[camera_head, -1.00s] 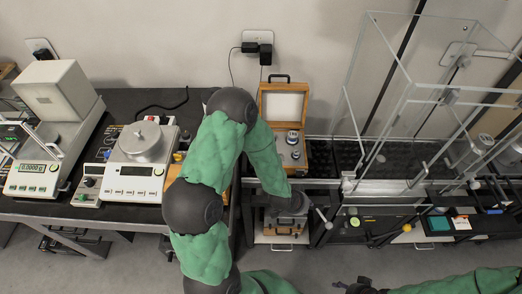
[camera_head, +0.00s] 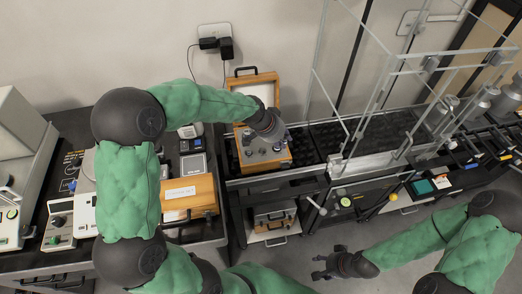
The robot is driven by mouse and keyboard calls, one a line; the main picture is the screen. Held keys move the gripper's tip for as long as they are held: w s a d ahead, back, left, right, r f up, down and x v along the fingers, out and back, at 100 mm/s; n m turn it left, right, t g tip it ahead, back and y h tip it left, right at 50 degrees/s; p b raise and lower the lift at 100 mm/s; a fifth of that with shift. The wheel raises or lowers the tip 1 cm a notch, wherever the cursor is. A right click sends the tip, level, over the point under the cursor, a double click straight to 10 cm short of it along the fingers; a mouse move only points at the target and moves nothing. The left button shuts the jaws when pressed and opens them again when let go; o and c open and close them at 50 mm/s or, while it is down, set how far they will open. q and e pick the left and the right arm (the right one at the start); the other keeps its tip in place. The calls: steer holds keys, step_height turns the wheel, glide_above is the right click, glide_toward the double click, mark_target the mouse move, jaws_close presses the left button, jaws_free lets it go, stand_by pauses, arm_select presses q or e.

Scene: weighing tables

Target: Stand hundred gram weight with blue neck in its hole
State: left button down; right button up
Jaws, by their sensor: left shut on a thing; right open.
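An open wooden weight case (camera_head: 240,166) stands on the dark table at the middle, its lid (camera_head: 243,88) raised at the back. Several small metal weights (camera_head: 248,152) stand in its grey block. My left gripper (camera_head: 272,135) is over the back right part of the case, pointing down. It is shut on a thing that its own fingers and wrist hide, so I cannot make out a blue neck. My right gripper (camera_head: 322,270) is open and empty, low in front of the tables and apart from the case.
A closed wooden box (camera_head: 188,196) lies left of the case. A clear-walled balance enclosure (camera_head: 350,165) stands to the right. Another wooden case (camera_head: 272,216) sits on a lower shelf. Wall plugs (camera_head: 216,44) are behind.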

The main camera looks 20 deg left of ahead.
arm_select(q)
steer(key=a+f+b, duration=0.1)
steer(key=a+f, duration=0.1)
steer(key=a, duration=0.2)
steer(key=b, duration=0.3)
glide_above(266, 151)
steer(key=s+a, duration=0.1)
steer(key=s, duration=0.1)
steer(key=f, duration=0.5)
steer(key=shift+w, duration=0.25)
steer(key=shift+a+f+b, duration=0.15)
steer(key=shift+f+b, duration=0.3)
steer(key=shift+f, duration=0.5)
steer(key=shift+a+f+b, duration=0.15)
steer(key=shift+f+b, duration=0.3)
steer(key=shift+f, duration=0.5)
steer(key=shift+s+d+f+b, duration=0.1)
steer(key=shift+s+f+b, duration=0.1)
steer(key=shift+f+b, duration=0.55)
steer(key=c, duration=1)
jaws_free()
steer(key=shift+s+f, duration=0.1)
steer(key=shift+f, duration=0.1)
steer(key=shift+c, duration=0.2)
steer(key=shift+w+r, duration=0.25)
steer(key=shift+r, duration=0.1)
steer(key=shift+r, duration=0.1)
